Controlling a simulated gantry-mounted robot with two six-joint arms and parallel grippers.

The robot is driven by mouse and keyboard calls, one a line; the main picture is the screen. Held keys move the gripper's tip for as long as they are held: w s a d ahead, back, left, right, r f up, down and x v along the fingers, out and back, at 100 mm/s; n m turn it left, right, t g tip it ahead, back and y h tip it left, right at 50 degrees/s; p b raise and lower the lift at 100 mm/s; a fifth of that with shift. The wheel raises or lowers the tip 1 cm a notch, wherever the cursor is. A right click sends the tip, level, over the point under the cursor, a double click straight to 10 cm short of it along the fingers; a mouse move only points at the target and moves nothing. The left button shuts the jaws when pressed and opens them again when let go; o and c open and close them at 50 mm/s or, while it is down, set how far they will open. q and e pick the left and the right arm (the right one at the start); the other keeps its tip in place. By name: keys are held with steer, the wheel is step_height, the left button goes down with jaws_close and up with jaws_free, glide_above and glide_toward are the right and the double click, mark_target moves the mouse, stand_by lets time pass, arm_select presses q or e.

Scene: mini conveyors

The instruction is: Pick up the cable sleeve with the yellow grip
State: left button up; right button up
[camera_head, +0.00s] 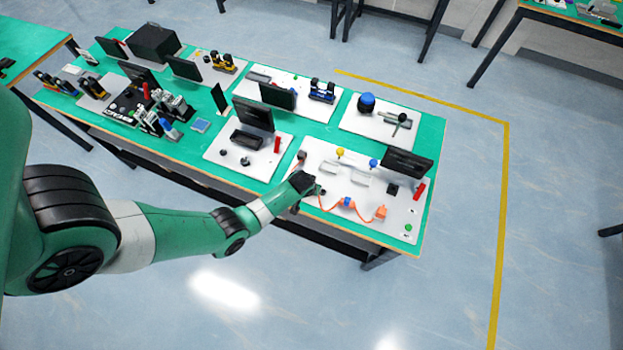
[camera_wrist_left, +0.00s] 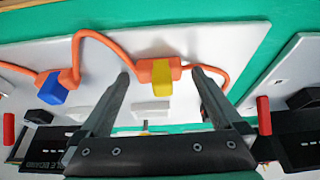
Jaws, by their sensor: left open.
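An orange cable runs across a white board. In the left wrist view, the cable sleeve with the yellow grip (camera_wrist_left: 161,83) appears between my left gripper's two fingertips. My left gripper (camera_wrist_left: 160,76) is open, with a finger to either side of the sleeve in the picture; I cannot tell the height gap. The sleeve with the blue grip (camera_wrist_left: 58,88) is to the left, on the same cable. In the head view, my left gripper (camera_head: 310,185) is over the board's left front part and hides the yellow grip. The blue grip (camera_head: 348,203) and the cable's orange end block (camera_head: 380,213) show to its right.
The white board (camera_head: 330,225) also carries a yellow knob (camera_head: 339,152), a blue knob (camera_head: 374,162), a dark screen (camera_head: 407,163) and a red cylinder (camera_head: 420,191). Another screen (camera_head: 253,113) stands on the board to the left. Open floor lies in front of the table.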

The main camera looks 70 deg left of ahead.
arm_select(q)
steer(key=shift+r, duration=0.1)
steer(key=c, duration=1.4)
steer(key=shift+r+p, duration=0.6)
step_height(320, 180, up, 3)
steer(key=p, duration=0.2)
steer(key=shift+f+p, duration=0.15)
steer(key=shift+p, duration=0.2)
steer(key=s+d+r+p, duration=0.6)
steer(key=s+r+p, duration=0.3)
steer(key=s, duration=0.3)
steer(key=shift+s+d+p, duration=0.15)
steer(key=shift+d+p, duration=0.2)
steer(key=shift+p, duration=0.55)
